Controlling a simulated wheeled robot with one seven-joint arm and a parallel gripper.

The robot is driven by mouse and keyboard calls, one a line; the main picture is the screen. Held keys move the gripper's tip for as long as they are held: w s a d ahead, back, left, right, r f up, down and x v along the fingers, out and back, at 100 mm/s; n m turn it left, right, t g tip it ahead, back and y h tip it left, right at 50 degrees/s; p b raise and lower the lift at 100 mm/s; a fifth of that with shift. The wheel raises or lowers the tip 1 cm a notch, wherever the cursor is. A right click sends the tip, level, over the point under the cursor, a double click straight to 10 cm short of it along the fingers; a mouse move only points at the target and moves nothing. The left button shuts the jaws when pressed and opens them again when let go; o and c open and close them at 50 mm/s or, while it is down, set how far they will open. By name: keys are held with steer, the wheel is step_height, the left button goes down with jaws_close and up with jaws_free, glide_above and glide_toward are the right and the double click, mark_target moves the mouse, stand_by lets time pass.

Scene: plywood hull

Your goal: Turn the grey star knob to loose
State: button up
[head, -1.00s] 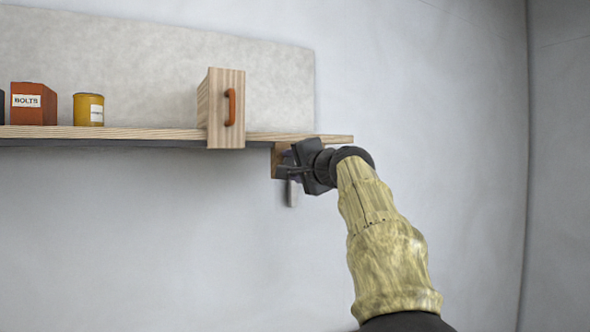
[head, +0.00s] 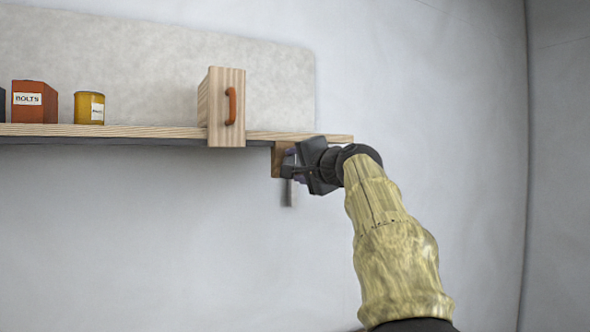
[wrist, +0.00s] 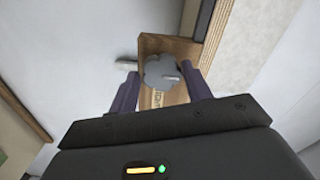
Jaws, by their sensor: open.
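The grey star knob (wrist: 160,72) sits on the face of a wooden block (wrist: 178,46) in the wrist view. Dark lettering shows on the block just below the knob, only partly readable. My gripper (wrist: 159,76) is open, with one purple finger at the left of the knob and one at the right. I cannot tell whether either finger touches it. In the head view my gripper (head: 289,172) is at the block (head: 278,158) under the shelf's right end, and it hides the knob there.
A grey bar (head: 288,194) hangs below the block. Above is the wooden shelf (head: 150,131) with a wooden box with an orange handle (head: 231,106), a yellow can (head: 89,108) and a red BOLTS box (head: 34,101). The space below the shelf is clear.

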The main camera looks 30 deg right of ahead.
steer(key=s+b, duration=0.4)
steer(key=s, duration=1.1)
steer(key=shift+s+d, duration=0.25)
steer(key=shift+s, duration=0.1)
steer(key=shift+f, duration=0.1)
steer(key=w+a+f+n+g+p, duration=0.1)
steer(key=w+a+f+g+p, duration=0.15)
steer(key=f, duration=0.65)
steer(key=w+a+f+n+g+p, duration=0.1)
steer(key=w+f+g, duration=0.2)
steer(key=f, duration=0.6)
steer(key=w+a+f+n+g+p, duration=0.1)
steer(key=w+a+f+g, duration=0.1)
steer(key=f, duration=0.7)
steer(key=s+a+f+n+g+p, duration=0.1)
steer(key=s+a+f+n+g, duration=0.1)
steer(key=f, duration=0.6)
steer(key=s+a+f+n+g+p, duration=0.2)
steer(key=s+a+f+n, duration=0.3)
steer(key=s+f, duration=0.3)
steer(key=s+a+f+n+g+p, duration=0.2)
steer(key=s+a+f+n+g, duration=0.1)
steer(key=s+f, duration=0.4)
step_height(320, 180, down, 2)
steer(key=shift+s+a+f+n+g+h, duration=0.15)
steer(key=shift+a+n+g+h, duration=0.25)
steer(key=shift+a, duration=0.85)
